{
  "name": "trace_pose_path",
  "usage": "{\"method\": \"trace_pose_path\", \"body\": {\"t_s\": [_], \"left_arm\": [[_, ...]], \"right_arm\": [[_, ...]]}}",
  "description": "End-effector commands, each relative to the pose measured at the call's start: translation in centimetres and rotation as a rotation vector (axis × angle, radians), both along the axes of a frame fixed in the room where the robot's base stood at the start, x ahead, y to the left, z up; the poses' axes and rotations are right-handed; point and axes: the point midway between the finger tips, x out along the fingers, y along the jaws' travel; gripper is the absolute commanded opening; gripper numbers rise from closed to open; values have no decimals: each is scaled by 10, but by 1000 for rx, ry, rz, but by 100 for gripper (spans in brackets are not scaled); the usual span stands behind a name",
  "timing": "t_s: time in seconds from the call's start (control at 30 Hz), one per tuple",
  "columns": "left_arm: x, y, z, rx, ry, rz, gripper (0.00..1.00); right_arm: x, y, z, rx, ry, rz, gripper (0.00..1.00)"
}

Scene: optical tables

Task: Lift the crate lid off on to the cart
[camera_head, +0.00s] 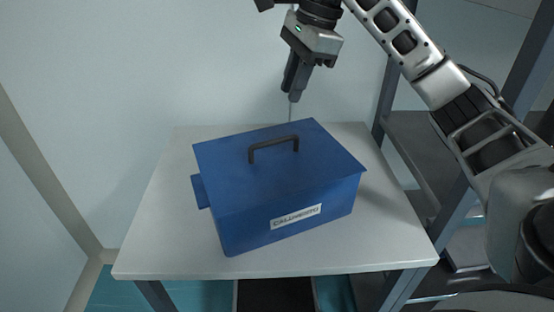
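A blue crate (243,231) stands on a white-topped table, turned a little, with a white label on its front. Its flat blue lid (222,160) lies on top and has a dark bar handle (273,143) in the middle. My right gripper (294,97) is above and behind the crate's far edge, apart from the handle, pointing down. Its fingers look close together, but whether they are shut is unclear. My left gripper is not in view. I cannot make out the cart for certain.
The white table top (160,245) has free room left of and in front of the crate. A grey metal frame with shelves (410,150) stands to the right, partly behind my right arm. A pale wall is behind the table.

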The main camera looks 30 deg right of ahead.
Motion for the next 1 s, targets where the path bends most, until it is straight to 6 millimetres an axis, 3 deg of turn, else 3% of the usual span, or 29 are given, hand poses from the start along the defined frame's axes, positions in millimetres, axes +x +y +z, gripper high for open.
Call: {"method": "trace_pose_path", "body": {"t_s": [0.1,0.3,0.57,0.83,1.0], "left_arm": [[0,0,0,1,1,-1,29],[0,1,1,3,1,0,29],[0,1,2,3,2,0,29],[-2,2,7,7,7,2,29],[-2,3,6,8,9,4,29]], "right_arm": [[4,6,-28,0,7,2,20],[12,15,-64,4,4,2,20],[15,18,-82,4,3,1,20],[20,25,-120,5,4,2,20],[22,27,-129,3,0,2,20]]}}
